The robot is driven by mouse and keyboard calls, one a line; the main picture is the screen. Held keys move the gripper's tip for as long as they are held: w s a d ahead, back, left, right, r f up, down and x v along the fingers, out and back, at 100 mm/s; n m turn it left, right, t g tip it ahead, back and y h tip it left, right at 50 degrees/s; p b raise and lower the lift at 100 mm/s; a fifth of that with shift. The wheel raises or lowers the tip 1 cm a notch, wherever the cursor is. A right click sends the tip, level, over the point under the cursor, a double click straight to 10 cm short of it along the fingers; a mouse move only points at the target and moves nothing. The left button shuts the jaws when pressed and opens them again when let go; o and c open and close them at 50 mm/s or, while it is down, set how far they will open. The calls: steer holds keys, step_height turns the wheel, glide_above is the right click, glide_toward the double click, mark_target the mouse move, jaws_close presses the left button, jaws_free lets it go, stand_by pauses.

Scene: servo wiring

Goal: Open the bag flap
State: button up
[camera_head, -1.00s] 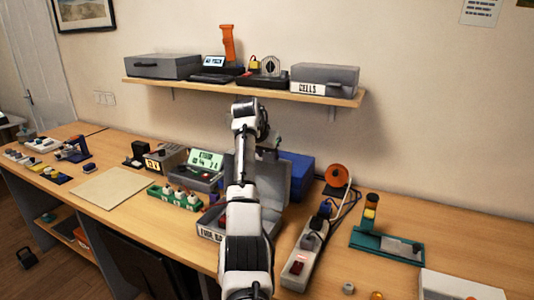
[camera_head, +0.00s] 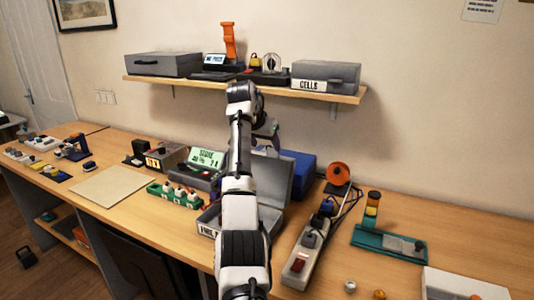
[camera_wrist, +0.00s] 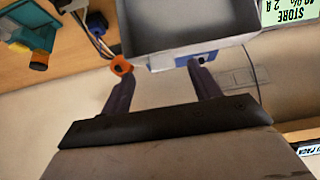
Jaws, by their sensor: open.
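The grey box-like bag (camera_head: 207,229), with a partly hidden white label on its front, sits on the bench, largely behind my arm. Its grey flap (camera_head: 274,178) stands raised at the back. In the wrist view the flap (camera_wrist: 180,22) fills the top centre, beyond my fingertips. My gripper (camera_wrist: 160,70) is open, with nothing seen between its two dark fingers. In the head view my gripper (camera_head: 268,131) is just above the flap and partly hidden by my wrist. I cannot tell whether a finger touches the flap.
A blue box (camera_head: 300,171) stands behind the flap. A lit display (camera_head: 205,159) and a green tray (camera_head: 175,195) are to the left. A power strip (camera_head: 305,248) and an orange spool (camera_head: 338,174) are to the right. The shelf (camera_head: 245,87) overhangs behind.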

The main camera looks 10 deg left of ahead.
steer(key=b+v, duration=0.2)
steer(key=v, duration=0.7)
steer(key=shift+s+r, duration=0.2)
steer(key=shift+a, duration=0.1)
